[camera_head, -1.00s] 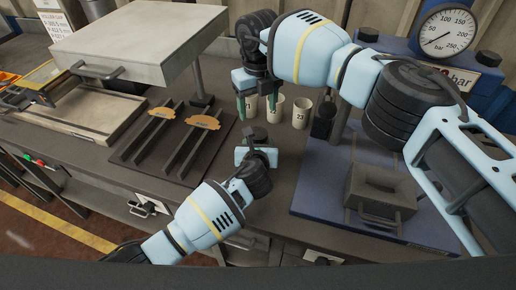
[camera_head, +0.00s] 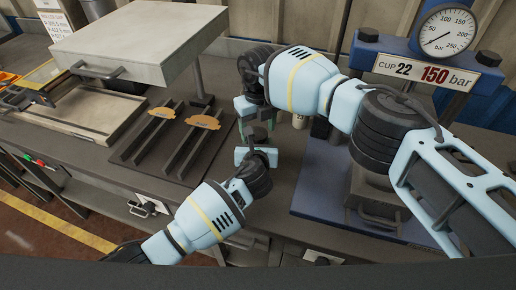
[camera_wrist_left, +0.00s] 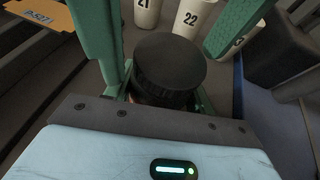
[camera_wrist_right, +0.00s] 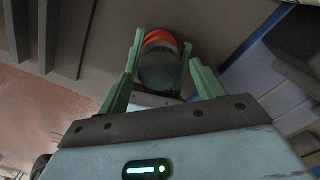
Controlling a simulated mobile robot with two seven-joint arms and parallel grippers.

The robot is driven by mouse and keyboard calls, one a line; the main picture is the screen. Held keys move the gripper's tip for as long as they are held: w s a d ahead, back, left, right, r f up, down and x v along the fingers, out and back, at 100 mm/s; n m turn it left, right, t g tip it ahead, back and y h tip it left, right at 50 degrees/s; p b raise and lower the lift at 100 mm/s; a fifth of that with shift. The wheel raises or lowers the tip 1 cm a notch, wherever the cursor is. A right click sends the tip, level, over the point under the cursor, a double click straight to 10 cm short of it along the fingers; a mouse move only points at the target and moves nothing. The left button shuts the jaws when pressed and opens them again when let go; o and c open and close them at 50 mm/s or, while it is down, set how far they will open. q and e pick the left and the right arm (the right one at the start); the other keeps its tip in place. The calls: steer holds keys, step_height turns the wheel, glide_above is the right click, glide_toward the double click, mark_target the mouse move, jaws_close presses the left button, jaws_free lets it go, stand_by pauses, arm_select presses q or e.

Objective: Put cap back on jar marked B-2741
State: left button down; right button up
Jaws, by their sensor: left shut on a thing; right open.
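A small jar with a black ribbed cap (camera_wrist_left: 170,65) is held in my left gripper (camera_wrist_left: 165,95). In the left wrist view the cap appears seated on the jar, whose body is mostly hidden below it. In the right wrist view the jar's orange side (camera_wrist_right: 161,40) shows beyond a dark round face. No marking is readable. My left gripper is shut on the jar, low above the bench. My right gripper (camera_wrist_right: 168,78) is open, its green fingers on either side of the cap.
Several numbered cups (camera_wrist_left: 189,19) stand close behind the grippers. A blue press with a gauge (camera_head: 448,31) is at right.

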steer(key=shift+f, duration=0.3)
steer(key=shift+c, duration=0.5)
steer(key=c, duration=0.9)
steer(key=m, duration=0.4)
steer(key=shift+m, duration=0.4)
steer(key=o, duration=1.1)
steer(key=shift+r, duration=0.15)
steer(key=shift+r, duration=2.15)
steer(key=shift+c, duration=0.5)
